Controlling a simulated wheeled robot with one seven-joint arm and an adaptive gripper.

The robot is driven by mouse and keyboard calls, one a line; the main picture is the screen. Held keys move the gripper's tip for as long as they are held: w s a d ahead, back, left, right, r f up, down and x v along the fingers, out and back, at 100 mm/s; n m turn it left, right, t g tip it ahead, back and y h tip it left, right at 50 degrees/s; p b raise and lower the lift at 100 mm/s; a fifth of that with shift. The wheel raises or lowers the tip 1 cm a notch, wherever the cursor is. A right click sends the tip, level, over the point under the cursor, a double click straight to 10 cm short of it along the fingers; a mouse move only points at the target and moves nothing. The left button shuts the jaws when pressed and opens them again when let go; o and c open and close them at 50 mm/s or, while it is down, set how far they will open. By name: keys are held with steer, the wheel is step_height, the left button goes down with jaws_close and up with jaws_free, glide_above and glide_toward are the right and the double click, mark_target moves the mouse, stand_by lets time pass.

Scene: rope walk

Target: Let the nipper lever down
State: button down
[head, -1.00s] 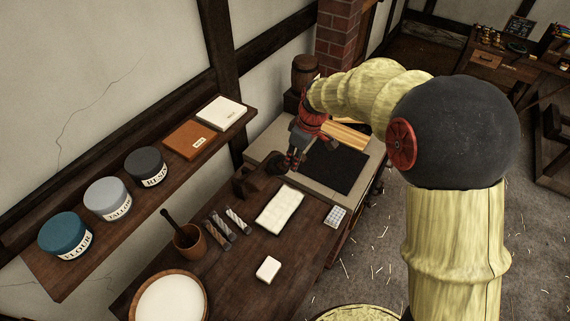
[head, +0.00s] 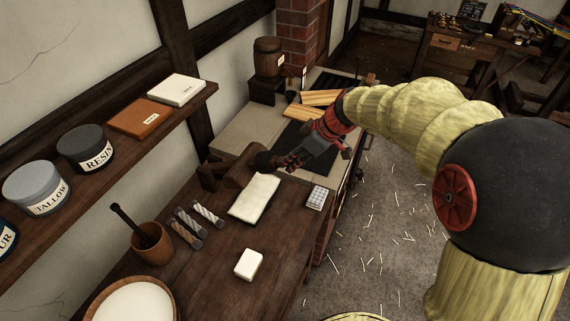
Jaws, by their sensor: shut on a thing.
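The wooden nipper (head: 210,177) stands at the far left part of the dark bench, against the wall side. Its brown lever (head: 238,171) slopes slightly, low over the bench, and ends in a dark rounded end (head: 265,161) toward my gripper. My gripper (head: 284,164) is shut at this dark end, coming from the right; the fingers are small in view and the exact grip is partly hidden. I cannot tell whether the lever rests fully on its base.
A white cloth (head: 255,198) lies just in front of the lever. Nearby are a pale block (head: 249,264), a mortar (head: 151,244), twisted rope samples (head: 190,226) and a small white grid (head: 317,198). A shelf (head: 110,163) with jars runs left. Floor at right is open.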

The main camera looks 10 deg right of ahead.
steer(key=s+d+f+t+y+b, duration=0.1)
steer(key=d+f+b, duration=0.1)
steer(key=f+b, duration=0.5)
steer(key=s+d+f+t+y+b, duration=0.1)
steer(key=s+d+f+y+b, duration=0.1)
steer(key=f+b, duration=0.45)
steer(key=t+y+b, duration=0.2)
steer(key=b, duration=0.3)
glide_above(304, 218)
step_height(304, 218, down, 9)
steer(key=shift+d+r, duration=0.1)
steer(key=shift+f+y, duration=0.4)
steer(key=shift+f, duration=0.45)
steer(key=shift+s+f, duration=0.1)
steer(key=c, duration=2.1)
jaws_free()
steer(key=shift+o, duration=0.7)
steer(key=shift+f, duration=0.1)
steer(key=o, duration=0.3)
steer(key=shift+r, duration=0.2)
